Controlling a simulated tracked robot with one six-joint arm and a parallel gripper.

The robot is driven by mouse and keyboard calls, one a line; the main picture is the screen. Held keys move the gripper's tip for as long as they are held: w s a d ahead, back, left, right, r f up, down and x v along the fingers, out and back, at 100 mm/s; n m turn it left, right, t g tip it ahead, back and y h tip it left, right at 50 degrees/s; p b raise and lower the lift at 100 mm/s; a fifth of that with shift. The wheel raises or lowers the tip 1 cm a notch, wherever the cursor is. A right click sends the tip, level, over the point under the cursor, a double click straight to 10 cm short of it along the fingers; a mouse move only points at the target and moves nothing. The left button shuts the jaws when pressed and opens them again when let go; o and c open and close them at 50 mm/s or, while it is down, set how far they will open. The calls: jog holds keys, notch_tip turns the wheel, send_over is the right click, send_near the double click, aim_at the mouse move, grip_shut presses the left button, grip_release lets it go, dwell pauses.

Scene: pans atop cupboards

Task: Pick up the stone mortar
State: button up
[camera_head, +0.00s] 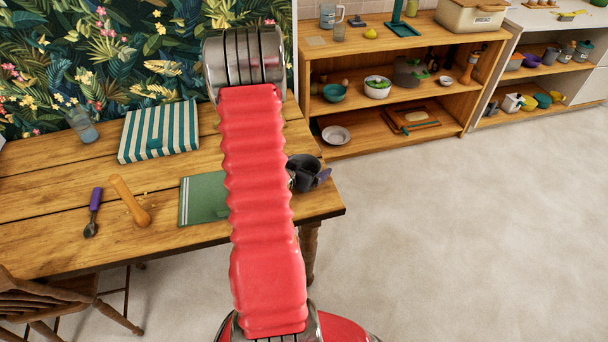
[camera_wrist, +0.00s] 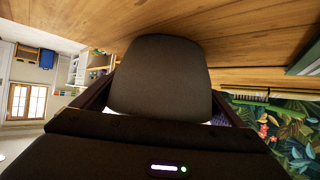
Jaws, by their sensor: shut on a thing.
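The stone mortar (camera_wrist: 160,68) is a dark grey, rounded body that fills the middle of the wrist view. My gripper (camera_wrist: 162,90) is shut on it, with a dark finger along each side. In the head view, a dark grey cup-like shape, which looks like the mortar (camera_head: 302,168), shows at the table's right edge, partly behind my red arm. My gripper is mostly hidden there. I cannot tell whether the mortar touches the tabletop or is raised off it.
The wooden table (camera_head: 60,240) holds a green cloth or book (camera_head: 202,199), a wooden pestle-like tool (camera_head: 130,202), a purple-handled spoon (camera_head: 94,210), a striped folded cloth (camera_head: 158,131) and a glass (camera_head: 82,125). A chair (camera_head: 60,305) stands at front left. Open floor (camera_head: 450,230) lies right.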

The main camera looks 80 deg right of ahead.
jog(key=c, duration=0.9)
jog(key=shift+w+d+r, duration=0.1)
jog(key=shift+r, duration=0.15)
jog(key=shift+r, duration=4.85)
